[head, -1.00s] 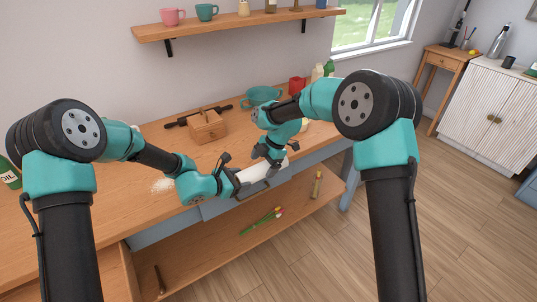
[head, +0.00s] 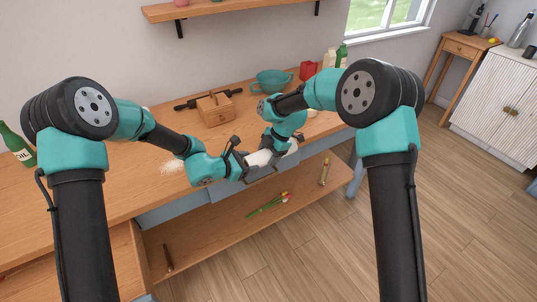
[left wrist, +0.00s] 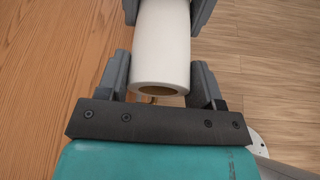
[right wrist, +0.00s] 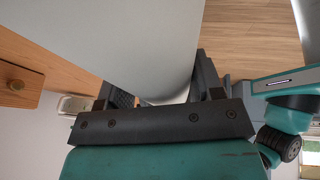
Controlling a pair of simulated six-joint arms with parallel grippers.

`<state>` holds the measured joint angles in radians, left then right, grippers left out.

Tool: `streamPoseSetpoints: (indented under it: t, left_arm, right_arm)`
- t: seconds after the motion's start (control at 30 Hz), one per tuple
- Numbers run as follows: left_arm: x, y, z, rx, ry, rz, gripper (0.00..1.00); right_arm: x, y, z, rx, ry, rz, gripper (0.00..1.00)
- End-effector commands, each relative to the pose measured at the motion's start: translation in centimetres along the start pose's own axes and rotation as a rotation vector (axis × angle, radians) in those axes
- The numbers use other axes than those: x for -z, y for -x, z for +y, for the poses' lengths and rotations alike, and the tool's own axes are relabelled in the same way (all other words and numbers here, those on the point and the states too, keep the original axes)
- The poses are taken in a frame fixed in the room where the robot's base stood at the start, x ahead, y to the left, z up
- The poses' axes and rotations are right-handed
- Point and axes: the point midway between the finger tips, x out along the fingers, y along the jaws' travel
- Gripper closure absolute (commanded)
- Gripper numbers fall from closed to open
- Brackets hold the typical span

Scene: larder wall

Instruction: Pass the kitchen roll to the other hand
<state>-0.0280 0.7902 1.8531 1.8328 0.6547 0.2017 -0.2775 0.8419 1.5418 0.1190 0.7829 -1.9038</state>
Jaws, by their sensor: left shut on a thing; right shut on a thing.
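The white kitchen roll (head: 258,158) is held at the counter's front edge, between my two grippers. My left gripper (head: 243,164) is shut on its left end. In the left wrist view the roll (left wrist: 162,45) lies between the fingers, with the open end of its brown core facing the palm. My right gripper (head: 280,146) is shut on the other end. In the right wrist view the roll (right wrist: 150,45) fills the space between the fingers. The right gripper's fingers also show at the top of the left wrist view. The grippers hide parts of the roll in the head view.
A lower shelf (head: 215,232) holds a few items. Open floor lies right.

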Motion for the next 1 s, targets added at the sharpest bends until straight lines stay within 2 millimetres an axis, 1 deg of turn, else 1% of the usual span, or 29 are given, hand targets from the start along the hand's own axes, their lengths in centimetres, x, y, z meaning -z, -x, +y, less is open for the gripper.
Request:
streamPoseSetpoints:
  t: [0.03,0.17,0.2,0.5,0.8,0.87,1.0]
  left_arm:
    - [0.0,0.0,0.0,0.000,0.000,0.000,0.63]
    - [0.0,0.0,0.0,-0.001,0.000,0.000,0.63]
    - [0.0,0.0,0.0,-0.001,0.000,0.000,0.38]
    - [0.0,0.0,0.0,-0.001,0.000,0.000,0.10]
    - [0.0,0.2,0.0,-0.001,0.000,0.000,0.10]
    - [0.0,0.5,0.1,-0.001,0.000,0.000,0.10]
    - [0.0,1.9,0.1,-0.002,0.000,0.000,0.10]
  right_arm:
    - [0.0,0.0,0.0,0.000,0.000,0.000,0.50]
    - [0.0,0.0,0.0,0.000,0.000,0.000,0.62]
    - [0.0,0.0,0.0,0.000,0.000,0.000,0.63]
    - [0.0,0.0,0.0,0.000,0.000,0.000,0.63]
    - [0.0,0.0,0.0,0.000,0.000,0.000,0.63]
    - [0.0,0.0,0.0,0.000,0.000,0.000,0.63]
    - [0.0,0.0,0.0,0.000,0.000,0.000,0.63]
